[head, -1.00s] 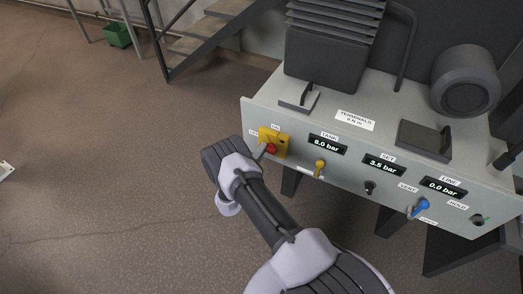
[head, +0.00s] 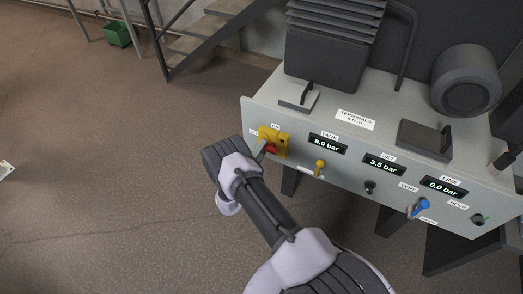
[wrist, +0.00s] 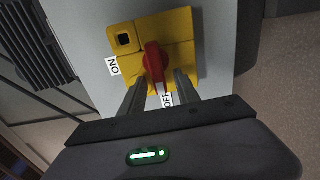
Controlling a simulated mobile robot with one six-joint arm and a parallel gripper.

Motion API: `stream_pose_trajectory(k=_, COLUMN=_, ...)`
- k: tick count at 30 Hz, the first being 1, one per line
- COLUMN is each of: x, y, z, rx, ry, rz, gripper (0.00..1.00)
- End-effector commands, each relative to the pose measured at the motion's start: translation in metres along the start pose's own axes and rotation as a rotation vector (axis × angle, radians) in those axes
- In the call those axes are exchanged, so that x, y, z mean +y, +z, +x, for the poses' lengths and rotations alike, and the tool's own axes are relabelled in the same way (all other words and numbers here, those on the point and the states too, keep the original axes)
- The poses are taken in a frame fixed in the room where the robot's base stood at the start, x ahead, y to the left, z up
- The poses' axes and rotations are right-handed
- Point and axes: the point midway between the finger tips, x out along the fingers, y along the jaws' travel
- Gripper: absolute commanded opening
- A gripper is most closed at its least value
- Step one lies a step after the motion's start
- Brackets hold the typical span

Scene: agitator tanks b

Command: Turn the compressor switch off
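The compressor switch is a red rotary handle (wrist: 154,62) on a yellow plate (wrist: 181,27), on the grey panel front. In the wrist view its ON label (wrist: 113,66) is at the left and its OFF label (wrist: 167,100) is at the bottom. The handle's narrow end points down towards OFF. My gripper (wrist: 158,84) has its fingers apart, one on each side of the handle's lower end; I cannot tell whether they touch it. In the head view the switch plate (head: 283,143) shows just beyond my gripper, and my arm partly blocks the view.
Right of the switch, the panel carries a yellow lever (head: 319,168), a dark knob (head: 370,187), a blue lever (head: 419,208) and several displays. Stairs (head: 200,42) and a green bin (head: 117,34) stand behind.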

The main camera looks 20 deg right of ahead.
Motion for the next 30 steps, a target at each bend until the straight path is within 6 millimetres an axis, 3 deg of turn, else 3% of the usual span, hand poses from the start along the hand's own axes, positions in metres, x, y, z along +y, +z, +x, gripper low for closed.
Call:
stream_pose_trajectory(k=6, x=0.0, y=0.0, z=-0.002, rx=0.0, ry=0.0, rz=0.0, gripper=0.38)
stream_pose_trajectory(k=10, x=0.002, y=-0.001, z=-0.019, rx=0.003, ry=-0.001, rz=-0.002, gripper=0.38)
stream_pose_trajectory(k=21, x=0.004, y=-0.002, z=-0.131, rx=0.007, ry=0.0, rz=-0.002, gripper=0.38)
stream_pose_trajectory(k=25, x=0.002, y=-0.001, z=-0.159, rx=0.004, ry=0.0, rz=-0.001, gripper=0.38)
stream_pose_trajectory(k=30, x=0.0, y=0.0, z=-0.173, rx=0.0, ry=0.0, rz=-0.001, gripper=0.38)
